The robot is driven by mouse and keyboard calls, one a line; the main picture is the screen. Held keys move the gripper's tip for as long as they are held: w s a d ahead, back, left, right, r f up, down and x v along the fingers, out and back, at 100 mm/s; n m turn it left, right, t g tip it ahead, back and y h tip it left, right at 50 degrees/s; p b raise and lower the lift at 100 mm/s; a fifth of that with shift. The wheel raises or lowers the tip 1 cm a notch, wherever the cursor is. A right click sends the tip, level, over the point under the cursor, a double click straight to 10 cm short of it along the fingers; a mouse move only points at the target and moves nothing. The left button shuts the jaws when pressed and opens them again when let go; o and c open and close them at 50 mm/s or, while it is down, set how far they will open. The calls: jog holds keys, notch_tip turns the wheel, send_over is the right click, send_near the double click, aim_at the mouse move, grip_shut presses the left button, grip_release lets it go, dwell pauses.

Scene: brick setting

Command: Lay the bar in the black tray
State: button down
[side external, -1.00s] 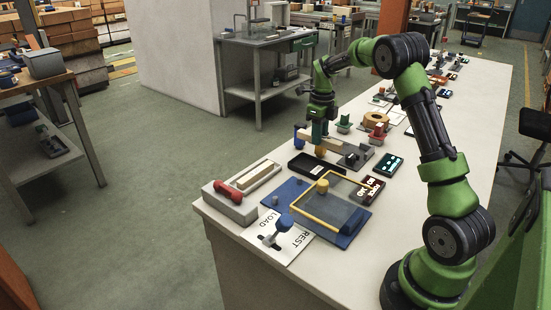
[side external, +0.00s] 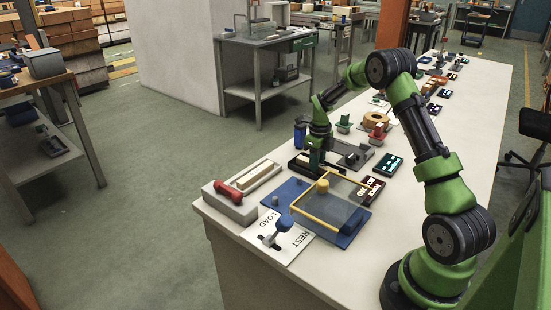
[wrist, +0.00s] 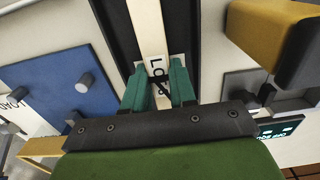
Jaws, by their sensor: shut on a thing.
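The pale bar (wrist: 151,28) runs lengthwise between the walls of the black tray (wrist: 113,35) in the wrist view, with a small lettered label near its close end. My gripper (wrist: 162,85) has its green fingers on either side of this end and is shut on the bar. In the side view my gripper (side external: 315,162) is down at the black tray (side external: 294,170), and the arm hides much of the bar. I cannot tell whether the bar touches the tray floor.
A blue board (side external: 345,222) with a yellow-framed clear panel lies in front of the tray. A grey block with a red handle (side external: 228,190) is to the left. An ochre block (wrist: 280,40) is close to the wrist camera. A dark display (side external: 387,165) lies to the right.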

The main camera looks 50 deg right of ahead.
jog(key=shift+f, duration=0.15)
jog(key=c, duration=0.9)
grip_release()
